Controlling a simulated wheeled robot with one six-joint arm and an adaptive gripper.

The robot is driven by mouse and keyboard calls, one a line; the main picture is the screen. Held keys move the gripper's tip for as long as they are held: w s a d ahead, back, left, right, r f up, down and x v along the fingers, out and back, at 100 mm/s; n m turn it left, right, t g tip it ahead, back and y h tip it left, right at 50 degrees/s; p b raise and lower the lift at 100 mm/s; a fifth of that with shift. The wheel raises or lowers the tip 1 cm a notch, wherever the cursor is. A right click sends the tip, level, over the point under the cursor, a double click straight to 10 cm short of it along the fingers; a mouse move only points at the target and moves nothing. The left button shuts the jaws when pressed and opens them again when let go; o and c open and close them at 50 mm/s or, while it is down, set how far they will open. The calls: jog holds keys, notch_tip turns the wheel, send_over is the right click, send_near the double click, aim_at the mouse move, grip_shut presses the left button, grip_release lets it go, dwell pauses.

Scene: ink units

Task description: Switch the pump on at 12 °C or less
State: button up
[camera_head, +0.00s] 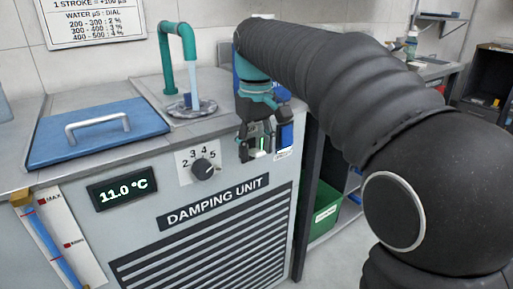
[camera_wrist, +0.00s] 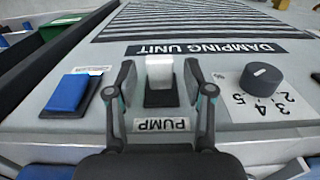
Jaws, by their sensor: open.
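The display (camera_head: 123,191) on the damping unit reads 11.0 °C. The pump switch (camera_wrist: 160,72) is a pale rocker in a dark frame, above the upside-down PUMP label (camera_wrist: 161,125) in the wrist view. My gripper (camera_wrist: 160,84) is open, with one finger on each side of the switch; whether either touches it cannot be told.
A numbered dial (camera_head: 203,168) is left of my gripper, and a blue block (camera_head: 285,137) close on its right. A blue lid (camera_head: 97,133) with a handle and a teal tap (camera_head: 167,60) with water running are on top. A green bin (camera_head: 325,212) stands at right.

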grip_shut()
jog(key=shift+r+p, duration=0.1)
jog(key=shift+p, duration=0.2)
jog(key=p, duration=0.3)
jog(key=shift+w+r+g, duration=0.15)
jog(key=shift+r+g, duration=0.15)
jog(key=shift+h+p, duration=0.3)
jog(key=shift+p, duration=0.05)
jog(key=shift+f+g, duration=0.2)
jog(key=shift+g, duration=0.1)
